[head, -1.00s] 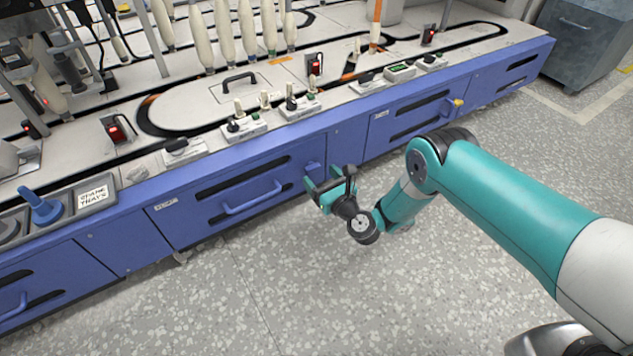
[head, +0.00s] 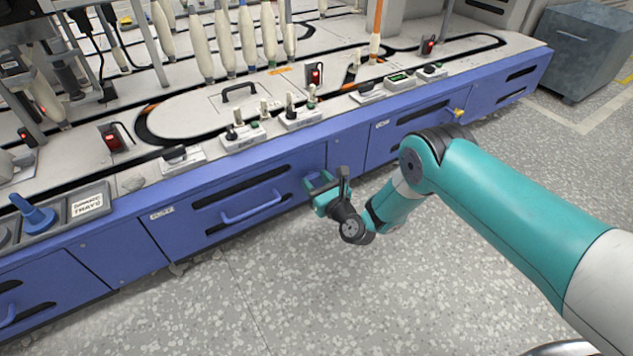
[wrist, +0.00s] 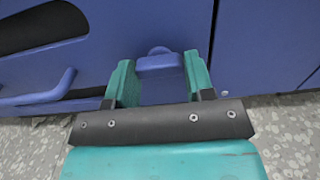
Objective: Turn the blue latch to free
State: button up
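The blue latch (wrist: 158,64) is a small rounded knob with a flat, wide bar, on the blue cabinet front beside a drawer. In the wrist view its bar lies roughly level between the tips of my gripper (wrist: 158,72). The two teal fingers are apart, one on each side of the latch; I cannot tell whether they touch it. In the head view my gripper (head: 320,184) is at the cabinet front, right of the drawer handle (head: 252,207), and mostly hides the latch.
The drawer's blue bar handle also shows at the left of the wrist view (wrist: 38,92). A yellow latch (head: 458,112) is on another drawer farther right. Switch boxes (head: 242,137) line the worktop edge above.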

jog(key=shift+n, duration=0.4)
jog(key=n+p, duration=0.1)
jog(key=n, duration=0.2)
jog(key=shift+n, duration=0.4)
jog(key=n+p, duration=0.1)
jog(key=n, duration=0.3)
jog(key=n+p, duration=0.1)
jog(key=n, duration=0.4)
jog(key=shift+p, duration=0.4)
jog(key=shift+n+p, duration=0.8)
jog(key=shift+n, duration=1.4)
jog(key=o, duration=0.9)
